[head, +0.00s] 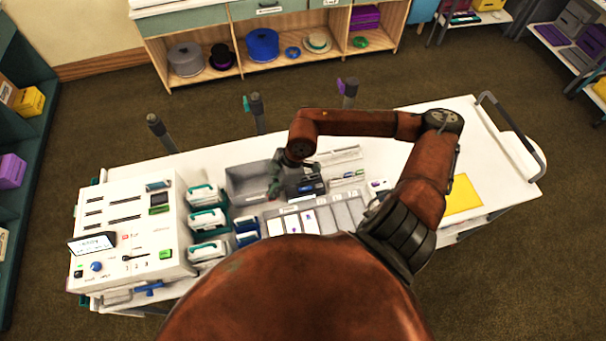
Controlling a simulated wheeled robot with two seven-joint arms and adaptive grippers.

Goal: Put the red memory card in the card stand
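My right arm comes in from the right and bends over the middle of the white table. My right gripper (276,186) points down beside a dark grey bin (243,182); its fingers are small and partly hidden, so I cannot tell whether they hold anything. I cannot make out a red memory card anywhere. A pale slotted rack (345,155) behind my arm may be the card stand, but I cannot be sure. A grey compartment tray (347,212) holds several white cards in front of the gripper. My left gripper is not in view.
A white console (125,215) with slots and knobs stands at the left. Several teal-and-white devices (205,220) sit beside it. A yellow sheet (463,195) lies at the right. Three dark posts rise along the back edge. The table's right end is clear.

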